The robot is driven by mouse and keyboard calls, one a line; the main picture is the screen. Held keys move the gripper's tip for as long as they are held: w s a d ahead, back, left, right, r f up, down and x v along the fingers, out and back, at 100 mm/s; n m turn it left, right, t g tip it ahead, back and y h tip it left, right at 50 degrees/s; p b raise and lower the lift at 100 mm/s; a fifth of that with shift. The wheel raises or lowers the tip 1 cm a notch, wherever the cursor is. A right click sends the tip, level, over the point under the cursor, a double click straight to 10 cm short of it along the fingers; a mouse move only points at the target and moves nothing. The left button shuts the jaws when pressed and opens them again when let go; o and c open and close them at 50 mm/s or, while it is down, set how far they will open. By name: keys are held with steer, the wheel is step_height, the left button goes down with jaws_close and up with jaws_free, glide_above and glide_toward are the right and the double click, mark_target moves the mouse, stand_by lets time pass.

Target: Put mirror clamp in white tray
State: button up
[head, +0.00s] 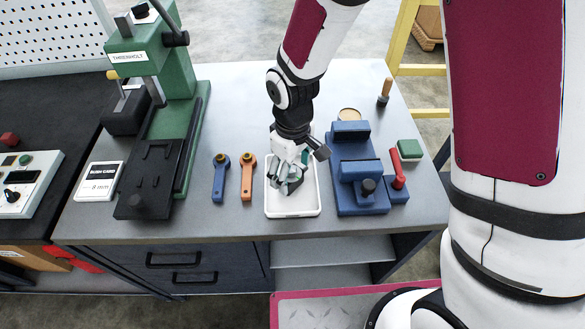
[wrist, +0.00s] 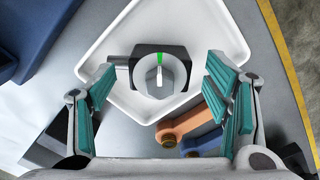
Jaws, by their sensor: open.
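The white tray (head: 292,212) lies on the grey bench top, with my gripper (head: 288,182) low over it. In the wrist view the tray (wrist: 215,35) fills the upper middle. A dark block with a round grey knob, a white pointer and a green mark, which looks like the mirror clamp (wrist: 160,75), sits within the tray's outline. My gripper (wrist: 163,82) is open, with one teal-padded finger on each side of it and visible gaps. In the head view the clamp is mostly hidden by my gripper.
An orange wrench-like tool (head: 248,180) and a blue one (head: 221,180) lie left of the tray. A blue vise (head: 358,175) stands close on its right, with a red-handled tool (head: 397,168) beyond. A green press (head: 175,80) stands at the left.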

step_height(320, 180, up, 12)
steer(key=s+d+r+m+t, duration=0.5)
steer(key=s+d+r+m, duration=0.4)
steer(key=s+d+r, duration=0.5)
step_height(320, 180, up, 2)
steer(key=d, duration=0.3)
steer(key=shift+s+r+m, duration=0.15)
steer(key=shift+m, duration=0.15)
steer(key=shift+a, duration=0.1)
stand_by(0.8)
